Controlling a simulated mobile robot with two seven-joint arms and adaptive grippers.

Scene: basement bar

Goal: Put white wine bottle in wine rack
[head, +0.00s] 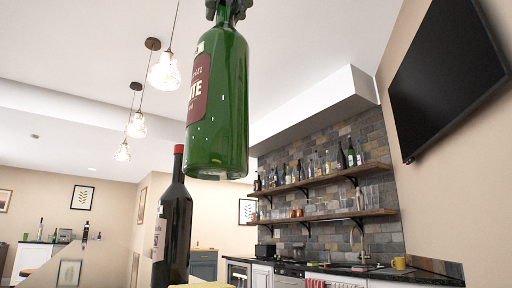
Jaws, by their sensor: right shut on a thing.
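The white wine bottle (224,115) is green glass with a dark red label, of which the letters "TE" show. It hangs upright in the upper middle of the head view, close to the camera. My right gripper (228,10) is shut on its top, at the upper edge of the picture, and only its lower part shows. The bottle's neck is mostly hidden by the gripper and the picture's edge. No wine rack can be made out. My left gripper is not in view.
A dark bottle with a red cap (174,225) stands below and left of the held bottle. Two wooden shelves (330,180) with bottles and glasses hang on the stone wall, above a dark counter (415,275). Pendant lamps (164,72) hang at left.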

